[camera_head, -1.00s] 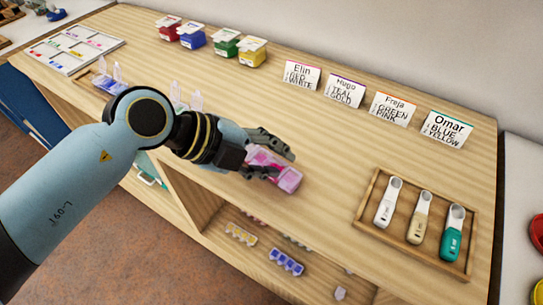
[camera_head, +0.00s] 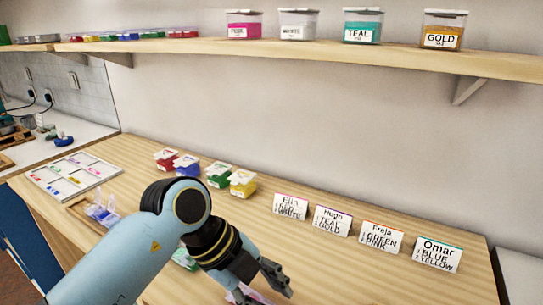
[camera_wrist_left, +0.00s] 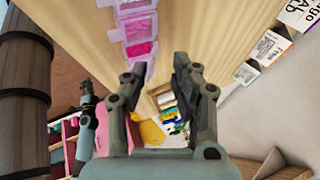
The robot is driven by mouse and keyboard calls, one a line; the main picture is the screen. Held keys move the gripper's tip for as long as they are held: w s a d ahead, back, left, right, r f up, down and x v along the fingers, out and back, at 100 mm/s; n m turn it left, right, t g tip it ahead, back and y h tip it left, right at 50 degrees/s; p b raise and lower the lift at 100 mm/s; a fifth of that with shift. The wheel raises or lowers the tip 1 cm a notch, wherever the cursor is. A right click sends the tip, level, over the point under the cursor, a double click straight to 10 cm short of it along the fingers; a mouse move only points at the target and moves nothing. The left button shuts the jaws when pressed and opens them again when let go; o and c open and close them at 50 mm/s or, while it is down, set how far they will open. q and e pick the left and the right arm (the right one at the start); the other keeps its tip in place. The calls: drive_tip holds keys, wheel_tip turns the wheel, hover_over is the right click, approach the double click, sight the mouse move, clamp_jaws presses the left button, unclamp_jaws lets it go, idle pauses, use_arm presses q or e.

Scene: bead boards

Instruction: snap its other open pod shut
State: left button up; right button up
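A pink-purple translucent pod strip (camera_head: 250,297) shows only as a sliver at the bottom edge of the head view, beneath my left gripper (camera_head: 277,283). In the left wrist view the strip (camera_wrist_left: 138,30) lies on the wooden bench, with pink contents in its compartments. Clear flaps stick out on its left side; I cannot tell how far each lid is open. My left gripper (camera_wrist_left: 160,72) is open and empty, its fingers apart. Its left fingertip overlaps the strip's near end; I cannot tell whether they touch.
Name cards (camera_head: 331,221) stand along the back of the bench. Lidded coloured boxes (camera_head: 219,174) stand left of them. A clear-lidded pod (camera_head: 101,211) and a white sorting tray (camera_head: 72,174) are at the left. A shelf (camera_head: 300,49) with jars hangs above.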

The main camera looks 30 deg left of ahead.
use_arm(q)
drive_tip(key=v, duration=1)
drive_tip(key=w+d+r+m+t+h, duration=0.25)
drive_tip(key=d+r+t+h, duration=0.25)
drive_tip(key=d+r+h, duration=0.4)
drive_tip(key=w+a+r+n+t+y, duration=0.1)
drive_tip(key=w+a+r+n+t, duration=0.1)
drive_tip(key=a+r+n+t, duration=0.1)
drive_tip(key=w+a+r+n+t+y, duration=0.2)
drive_tip(key=a+r+n+t, duration=0.1)
drive_tip(key=r+n+t, duration=0.2)
wheel_tip(320, 180, up, 4)
drive_tip(key=shift+w+r+t, duration=0.15)
drive_tip(key=shift+w+t, duration=0.05)
drive_tip(key=shift+t, duration=0.9)
drive_tip(key=shift+m, duration=0.25)
